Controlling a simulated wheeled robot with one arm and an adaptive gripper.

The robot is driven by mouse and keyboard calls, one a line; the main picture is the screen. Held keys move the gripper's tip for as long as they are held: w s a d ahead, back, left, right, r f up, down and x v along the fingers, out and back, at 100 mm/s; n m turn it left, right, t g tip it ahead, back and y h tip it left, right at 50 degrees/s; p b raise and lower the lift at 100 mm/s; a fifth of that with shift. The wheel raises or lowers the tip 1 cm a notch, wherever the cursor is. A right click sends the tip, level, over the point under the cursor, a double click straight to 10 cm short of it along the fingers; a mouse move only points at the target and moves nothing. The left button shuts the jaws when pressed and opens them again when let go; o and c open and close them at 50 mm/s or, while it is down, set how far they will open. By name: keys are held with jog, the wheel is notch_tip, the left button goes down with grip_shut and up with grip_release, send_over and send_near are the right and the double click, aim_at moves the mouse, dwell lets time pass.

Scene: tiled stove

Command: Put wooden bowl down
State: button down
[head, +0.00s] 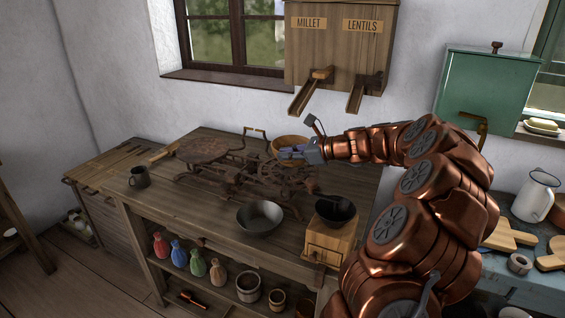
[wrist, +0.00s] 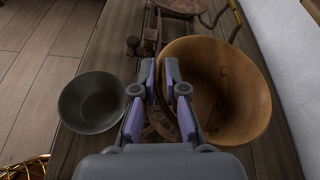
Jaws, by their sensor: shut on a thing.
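The wooden bowl (head: 288,140) is at the back of the wooden table, near the wall, beside the dark balance scale (head: 215,150). In the wrist view the bowl (wrist: 240,75) looks round, open upward and empty apart from a dark line inside. My gripper (head: 292,152) is shut on its rim; in the wrist view the fingers (wrist: 168,80) are at the bowl's left edge. The arm reaches in from the right. I cannot tell whether the bowl's underside touches anything, as the gripper and scale hide it.
A grey metal bowl (head: 260,218) stands at the table's front, with a wooden grinder (head: 330,242) to its right. The millet and lentils dispenser (head: 340,50) hangs above. Bare tabletop (head: 195,212) shows at front left.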

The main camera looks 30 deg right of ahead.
aim_at(284, 162)
jog(key=shift+w+a, duration=0.25)
jog(key=shift+w, duration=0.15)
jog(key=shift+w+a+f, duration=0.1)
jog(key=shift+w+f, duration=0.1)
jog(key=shift+f, duration=1.5)
jog(key=shift+f, duration=0.1)
jog(key=c, duration=1.2)
grip_release()
jog(key=shift+s, duration=0.1)
jog(key=v, duration=1.2)
